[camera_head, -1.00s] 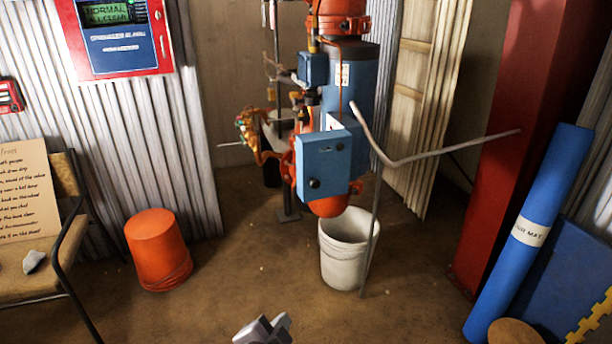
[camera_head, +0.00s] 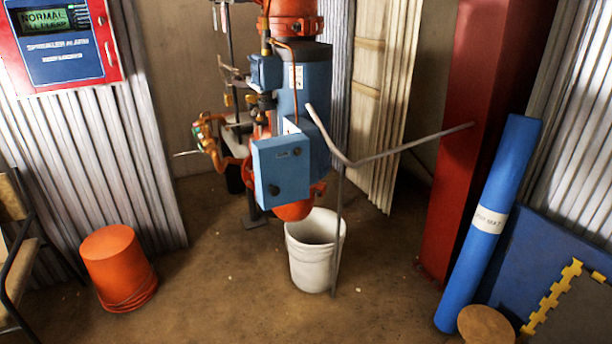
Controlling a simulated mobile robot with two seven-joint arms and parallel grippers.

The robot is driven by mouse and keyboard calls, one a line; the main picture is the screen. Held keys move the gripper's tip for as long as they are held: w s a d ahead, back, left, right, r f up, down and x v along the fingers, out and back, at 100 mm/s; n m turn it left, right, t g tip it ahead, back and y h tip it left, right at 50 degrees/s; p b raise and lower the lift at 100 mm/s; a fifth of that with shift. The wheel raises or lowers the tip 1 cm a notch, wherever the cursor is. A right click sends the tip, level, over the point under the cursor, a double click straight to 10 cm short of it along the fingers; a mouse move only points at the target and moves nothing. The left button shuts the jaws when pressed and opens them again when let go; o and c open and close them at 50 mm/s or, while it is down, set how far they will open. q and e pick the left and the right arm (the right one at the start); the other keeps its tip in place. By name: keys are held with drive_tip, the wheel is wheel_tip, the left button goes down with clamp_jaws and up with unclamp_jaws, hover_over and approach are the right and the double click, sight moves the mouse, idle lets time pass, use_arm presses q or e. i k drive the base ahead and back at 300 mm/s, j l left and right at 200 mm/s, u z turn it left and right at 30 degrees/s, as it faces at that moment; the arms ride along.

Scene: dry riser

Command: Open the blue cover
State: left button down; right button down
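The blue cover (camera_head: 281,174) is a flat box-like panel with dark round knobs, on the front of the orange and blue riser pipe assembly. It looks closed. A bent grey bar (camera_head: 398,147) sticks out beside it to the right, with a long leg down to the floor by the white bucket. Neither of my grippers shows in the head view now.
A white bucket (camera_head: 314,262) stands below the riser. An upturned orange bucket (camera_head: 117,268) is at the left, near a chair (camera_head: 14,255). A red column (camera_head: 472,150) and rolled blue mat (camera_head: 487,225) stand at the right. The floor in front is open.

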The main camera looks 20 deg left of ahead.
sight(281, 163)
drive_tip(key=i+j+z, duration=0.25)
drive_tip(key=j+z, duration=0.3)
drive_tip(key=i+j+z, duration=0.1)
drive_tip(key=j, duration=0.35)
drive_tip(key=j+z, duration=0.1)
drive_tip(key=j, duration=0.3)
drive_tip(key=i+j, duration=0.1)
drive_tip(key=j, duration=0.35)
drive_tip(key=i+j, duration=0.1)
drive_tip(key=j, duration=0.4)
drive_tip(key=i+j, duration=0.1)
drive_tip(key=j, duration=0.35)
drive_tip(key=j+z, duration=0.1)
drive_tip(key=j, duration=0.4)
drive_tip(key=l, duration=0.7)
drive_tip(key=k, duration=0.05)
